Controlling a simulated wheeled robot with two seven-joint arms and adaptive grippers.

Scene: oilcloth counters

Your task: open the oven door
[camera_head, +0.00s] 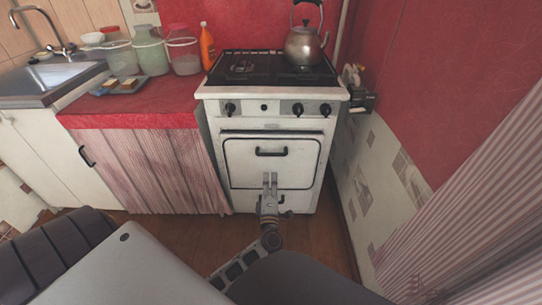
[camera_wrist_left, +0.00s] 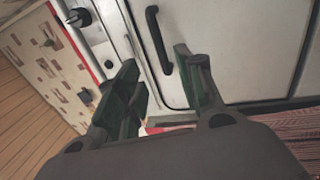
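The white oven (camera_head: 236,185) stands in the middle of the head view with its door (camera_head: 243,165) shut. The black door handle (camera_head: 271,152) runs across the upper part of the door. My left gripper (camera_head: 270,177) is in front of the door, just below the handle in the picture. In the left wrist view the handle (camera_wrist_left: 159,40) lies ahead of the gap between the fingers of my left gripper (camera_wrist_left: 157,58). The fingers are apart with nothing between them. Whether a fingertip touches the door cannot be told. My right gripper is not in view.
Control knobs (camera_head: 298,109) line the oven front above the door. A metal kettle (camera_head: 304,46) stands on the stove top. A curtained red counter (camera_head: 120,115) adjoins on the left, and a wall (camera_head: 365,170) is close on the right. Wooden floor (camera_head: 170,228) shows in front.

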